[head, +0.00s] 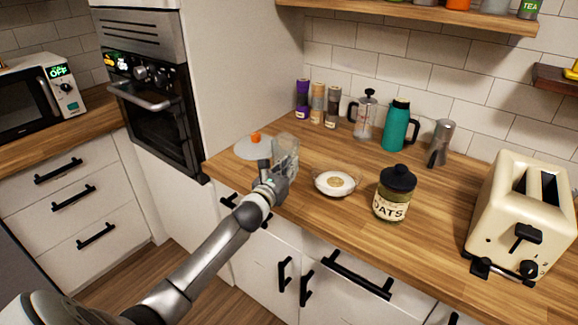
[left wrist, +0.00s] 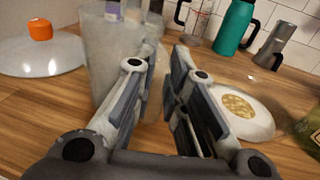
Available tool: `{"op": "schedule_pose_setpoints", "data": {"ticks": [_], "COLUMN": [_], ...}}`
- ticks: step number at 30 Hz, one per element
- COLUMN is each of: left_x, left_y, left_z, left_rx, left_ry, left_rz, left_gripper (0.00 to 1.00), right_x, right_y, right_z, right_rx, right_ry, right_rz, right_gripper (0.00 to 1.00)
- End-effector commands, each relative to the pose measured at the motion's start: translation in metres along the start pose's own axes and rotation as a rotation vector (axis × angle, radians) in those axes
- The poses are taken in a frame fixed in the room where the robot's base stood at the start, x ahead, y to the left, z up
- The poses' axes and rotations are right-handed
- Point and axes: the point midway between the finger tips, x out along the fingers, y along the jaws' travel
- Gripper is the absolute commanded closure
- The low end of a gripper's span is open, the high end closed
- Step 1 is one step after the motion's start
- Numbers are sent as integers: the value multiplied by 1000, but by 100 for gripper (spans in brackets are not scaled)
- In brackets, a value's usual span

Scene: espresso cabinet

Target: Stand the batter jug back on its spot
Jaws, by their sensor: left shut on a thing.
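The batter jug (head: 287,147) is a clear, see-through jug on the left part of the wooden counter. My left gripper (head: 276,178) is at it and shut on it. In the left wrist view the jug (left wrist: 108,50) shows behind and left of the fingers (left wrist: 158,92); the grip itself is partly hidden by them. I cannot tell whether the jug's base touches the counter. No marked spot for it stands out. My right gripper is not in view.
A lid with an orange knob (head: 255,147) lies left of the jug. A shallow dish (head: 323,187) with pale contents is to its right, then an oats jar (head: 393,193) and toaster (head: 515,215). Bottles and a teal flask (head: 397,125) line the back wall.

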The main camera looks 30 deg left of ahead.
Motion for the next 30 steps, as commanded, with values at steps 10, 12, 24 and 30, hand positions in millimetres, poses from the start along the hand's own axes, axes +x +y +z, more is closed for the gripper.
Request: {"op": "schedule_pose_setpoints", "data": {"ticks": [10, 12, 24, 30], "left_x": [0, 0, 0, -15], "left_y": [0, 0, 0, 0], "left_z": [-2, -2, 0, -1], "left_rx": [1, 1, 1, 3], "left_ry": [-1, 0, -1, 1], "left_rz": [0, 0, 0, -2], "left_gripper": [82, 73, 66, 66], "right_x": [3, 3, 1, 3], "right_y": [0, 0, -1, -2], "right_z": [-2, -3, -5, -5], "right_rx": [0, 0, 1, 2], "right_ry": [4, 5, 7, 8], "right_rz": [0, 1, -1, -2], "right_gripper": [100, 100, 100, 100]}}
